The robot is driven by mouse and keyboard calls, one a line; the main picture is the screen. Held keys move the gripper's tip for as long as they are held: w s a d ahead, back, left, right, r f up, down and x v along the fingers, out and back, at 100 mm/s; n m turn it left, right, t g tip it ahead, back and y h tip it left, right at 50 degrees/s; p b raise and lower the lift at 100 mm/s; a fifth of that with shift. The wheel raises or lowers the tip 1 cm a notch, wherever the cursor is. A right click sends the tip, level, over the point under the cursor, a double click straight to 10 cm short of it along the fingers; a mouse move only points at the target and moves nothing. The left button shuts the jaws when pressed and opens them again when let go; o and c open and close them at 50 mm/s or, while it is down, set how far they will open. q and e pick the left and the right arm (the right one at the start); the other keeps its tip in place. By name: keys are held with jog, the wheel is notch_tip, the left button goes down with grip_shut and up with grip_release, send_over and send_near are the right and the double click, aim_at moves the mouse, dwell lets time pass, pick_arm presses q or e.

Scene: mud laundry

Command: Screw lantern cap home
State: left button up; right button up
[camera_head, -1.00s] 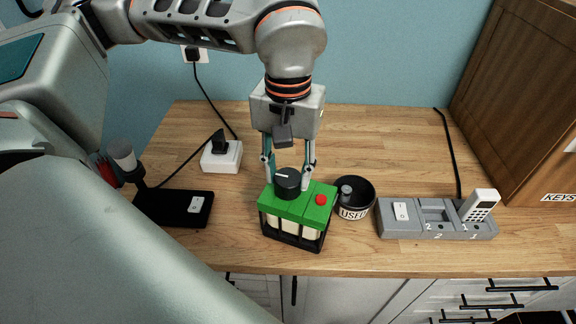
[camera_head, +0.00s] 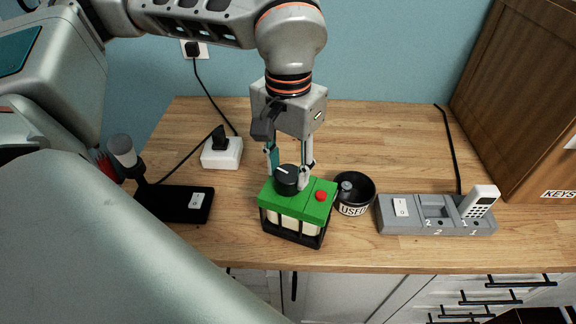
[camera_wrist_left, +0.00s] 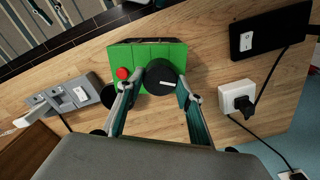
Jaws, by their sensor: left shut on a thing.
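The lantern (camera_head: 290,207) has a green top with a red button and pale cells in a black frame, and stands upright on the counter. Its round black cap (camera_head: 286,179) with a white mark sits on the left part of the green top. My left gripper (camera_head: 291,182) points down and is shut on the cap. In the left wrist view the cap (camera_wrist_left: 161,77) lies between the two fingers on the lantern (camera_wrist_left: 177,55). Whether the cap is fully seated cannot be told. My right gripper is not in view.
A black bowl labelled USED (camera_head: 354,193) stands close right of the lantern. A grey dock with a handset (camera_head: 437,215) is further right. A white socket block (camera_head: 222,153) and a black pad (camera_head: 174,203) are left. The counter behind is clear.

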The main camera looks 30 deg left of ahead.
pick_arm(q)
jog(key=shift+m, duration=1.4)
jog(key=shift+m, duration=1.5)
jog(key=o, duration=0.9)
jog(key=c, duration=0.4)
jog(key=shift+o, duration=0.2)
jog(key=shift+r, duration=3.45)
